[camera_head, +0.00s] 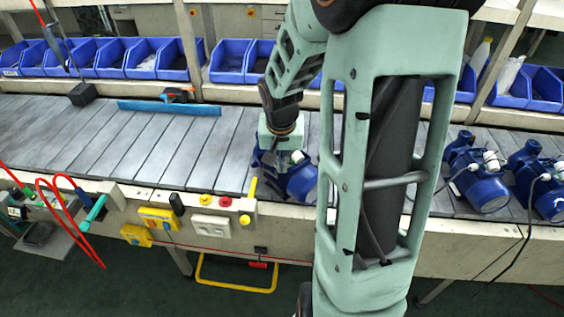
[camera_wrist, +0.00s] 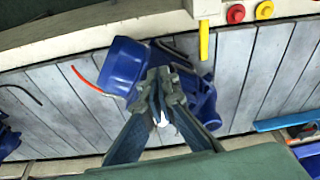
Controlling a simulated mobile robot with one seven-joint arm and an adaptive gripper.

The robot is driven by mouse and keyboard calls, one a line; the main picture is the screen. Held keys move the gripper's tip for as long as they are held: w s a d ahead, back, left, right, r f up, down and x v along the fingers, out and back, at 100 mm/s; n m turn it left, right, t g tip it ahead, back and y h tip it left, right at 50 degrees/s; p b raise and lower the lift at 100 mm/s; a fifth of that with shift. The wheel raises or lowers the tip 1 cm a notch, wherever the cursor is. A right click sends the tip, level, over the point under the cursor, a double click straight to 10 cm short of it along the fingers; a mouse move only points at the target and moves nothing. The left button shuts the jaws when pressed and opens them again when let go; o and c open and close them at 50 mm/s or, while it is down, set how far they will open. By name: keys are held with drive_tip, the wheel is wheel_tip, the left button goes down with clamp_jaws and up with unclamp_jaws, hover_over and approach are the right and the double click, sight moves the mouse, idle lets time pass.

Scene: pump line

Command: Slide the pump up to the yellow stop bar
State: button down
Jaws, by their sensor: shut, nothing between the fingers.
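The blue pump (camera_head: 301,183) lies on the grey slatted conveyor, partly hidden behind my arm in the head view. In the wrist view, its blue motor housing (camera_wrist: 122,65) and the rest of its body (camera_wrist: 203,98) show on both sides of my fingers. My gripper (camera_wrist: 158,80) is shut and empty, pointing down over the pump; I cannot tell whether it touches it. The yellow stop bar (camera_head: 252,187) is at the conveyor's near edge, left of the pump in the head view. In the wrist view the bar (camera_wrist: 204,40) appears close to the pump's upper right; contact is unclear.
More blue pumps (camera_head: 484,188) stand on the conveyor to the right. The conveyor (camera_head: 140,140) is mostly clear to the left, with a blue strip (camera_head: 168,108) along its far side. Blue bins (camera_head: 152,58) line the back. Buttons (camera_head: 225,201) sit on the near rail.

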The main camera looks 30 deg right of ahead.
sight(282, 185)
drive_tip(key=s+b+x, duration=0.1)
drive_tip(key=b+x, duration=0.3)
drive_tip(key=s+a+b+x, duration=0.1)
drive_tip(key=b+x, duration=0.3)
drive_tip(key=x, duration=0.1)
drive_tip(key=s+b+x, duration=0.1)
drive_tip(key=b+x, duration=0.3)
drive_tip(key=x, duration=0.1)
drive_tip(key=shift+a+f, duration=0.35)
drive_tip(key=shift+f, duration=0.05)
drive_tip(key=shift+w, duration=0.1)
idle(0.8)
drive_tip(key=shift+w+d+r, duration=0.1)
drive_tip(key=shift+w+d, duration=0.4)
drive_tip(key=shift+w, duration=0.35)
drive_tip(key=shift+w+d+r, duration=0.15)
drive_tip(key=shift+w+d, duration=0.35)
drive_tip(key=shift+w, duration=0.4)
drive_tip(key=shift+w+d, duration=0.5)
drive_tip(key=shift+w, duration=0.35)
drive_tip(key=shift+w+p, duration=0.15)
drive_tip(key=shift+p, duration=0.15)
drive_tip(key=shift+w+d, duration=0.1)
drive_tip(key=shift+d, duration=0.05)
